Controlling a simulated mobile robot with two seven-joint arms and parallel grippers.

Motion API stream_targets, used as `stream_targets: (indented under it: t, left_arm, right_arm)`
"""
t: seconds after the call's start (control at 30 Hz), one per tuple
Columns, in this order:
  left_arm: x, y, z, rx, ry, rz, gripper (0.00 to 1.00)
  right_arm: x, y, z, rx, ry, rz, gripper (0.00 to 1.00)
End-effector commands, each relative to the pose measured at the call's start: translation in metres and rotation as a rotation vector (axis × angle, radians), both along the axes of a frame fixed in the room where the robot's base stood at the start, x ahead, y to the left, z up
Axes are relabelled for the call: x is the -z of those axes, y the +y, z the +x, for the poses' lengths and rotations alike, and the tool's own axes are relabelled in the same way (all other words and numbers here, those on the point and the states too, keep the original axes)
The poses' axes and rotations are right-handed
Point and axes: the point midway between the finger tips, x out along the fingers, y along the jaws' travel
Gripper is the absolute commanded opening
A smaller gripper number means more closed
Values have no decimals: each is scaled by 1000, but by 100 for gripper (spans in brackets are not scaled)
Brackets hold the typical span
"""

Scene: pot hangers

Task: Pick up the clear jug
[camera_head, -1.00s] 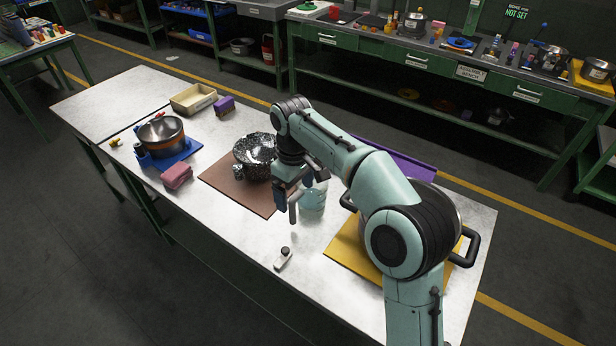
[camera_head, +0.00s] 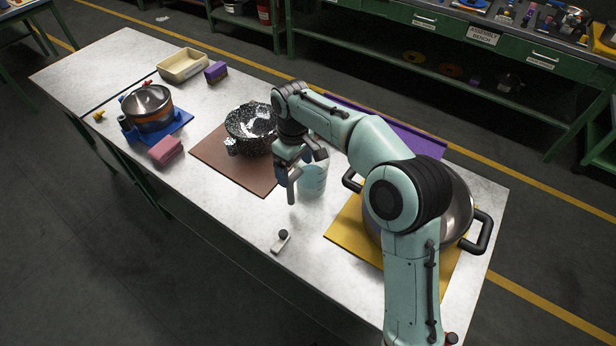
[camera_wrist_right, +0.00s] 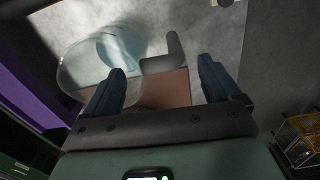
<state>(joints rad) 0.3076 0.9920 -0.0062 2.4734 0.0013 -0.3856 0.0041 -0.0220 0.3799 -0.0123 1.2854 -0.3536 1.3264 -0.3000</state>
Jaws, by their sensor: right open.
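The clear jug (camera_head: 313,181), pale and see-through, stands on the white table beside the brown board, partly hidden behind my right gripper. In the right wrist view the jug (camera_wrist_right: 82,68) shows its round rim at upper left, with a grey angular piece, apparently its handle (camera_wrist_right: 172,52), to the right. My right gripper (camera_head: 296,172) is open and empty at the jug's near left side in the head view. In the wrist view its two blue fingers (camera_wrist_right: 162,68) are spread, the handle lying beyond and between their tips; contact cannot be told. My left gripper is not in view.
A speckled pot (camera_head: 248,146) sits on the brown board (camera_head: 224,166) left of the gripper. A large steel pot (camera_head: 457,205) on a yellow board (camera_head: 345,236) stands close to the right. A small white-and-black item (camera_head: 281,242) lies in front.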

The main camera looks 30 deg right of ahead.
Motion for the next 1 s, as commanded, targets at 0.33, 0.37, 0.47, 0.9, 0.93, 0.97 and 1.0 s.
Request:
stream_targets:
  t: [0.33,0.37,0.47,0.9,0.93,0.97,1.0]
  left_arm:
    - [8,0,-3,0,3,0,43]
    - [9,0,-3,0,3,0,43]
    - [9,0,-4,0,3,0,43]
    - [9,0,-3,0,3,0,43]
    - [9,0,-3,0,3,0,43]
    - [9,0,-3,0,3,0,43]
    - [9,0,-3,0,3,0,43]
  right_arm:
    - [43,4,-3,1,2,0,90]
    - [46,4,-3,1,1,0,90]
    - [52,4,-3,1,0,0,90]
    - [52,4,-3,1,-1,0,19]
    - [51,4,-2,0,-4,0,13]
    - [51,4,-2,0,-4,0,13]
    - [51,4,-2,0,-4,0,12]
